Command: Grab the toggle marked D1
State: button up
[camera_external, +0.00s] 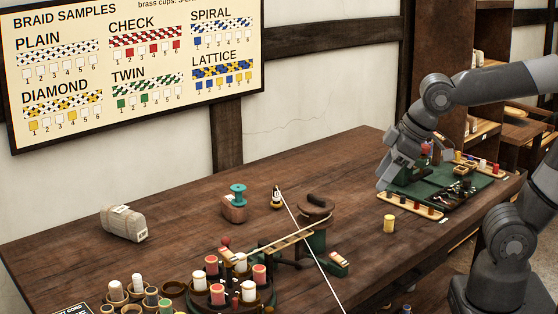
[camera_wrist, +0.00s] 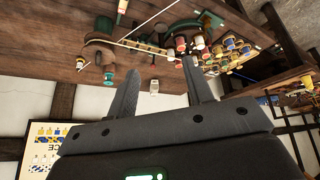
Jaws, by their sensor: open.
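My gripper (camera_external: 388,178) hangs at the right end of the table, over or just in front of a green mat. In the wrist view its two fingers (camera_wrist: 162,82) stand apart with nothing between them. I cannot read any mark D1, so I cannot tell which piece is the toggle. Small coloured pegs stand in a front wooden tray (camera_external: 408,206) and in a rear tray (camera_external: 487,166) near the mat. Dark small pieces (camera_external: 461,191) lie on the green mat (camera_external: 428,190). My gripper hides part of the mat.
A braiding stand with a round disc (camera_external: 316,205) and a taut white cord is mid-table. Several spools crowd the near edge. A wrapped bundle (camera_external: 123,223) lies left. The table's back middle (camera_external: 330,165) is bare.

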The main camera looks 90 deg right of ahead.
jog(key=w+d+f+m+h, duration=0.1)
jog(key=w+d, duration=0.8)
jog(key=w, duration=0.1)
jog(key=m+h, duration=0.1)
jog(key=m, duration=0.4)
send_near(278, 188)
jog(key=f, duration=0.2)
jog(key=x, duration=0.5)
jog(key=shift+w+a, duration=0.25)
jog(key=shift+w, duration=0.05)
jog(key=shift+d+r+x, duration=0.1)
jog(key=shift+d+x, duration=0.1)
jog(key=shift+x, duration=1.3)
jog(key=shift+d+r+x, duration=0.1)
jog(key=shift+d+x, duration=0.1)
jog(key=shift+x, duration=1.25)
jog(key=shift+w, duration=0.15)
jog(key=shift+c, duration=0.6)
grip_shut()
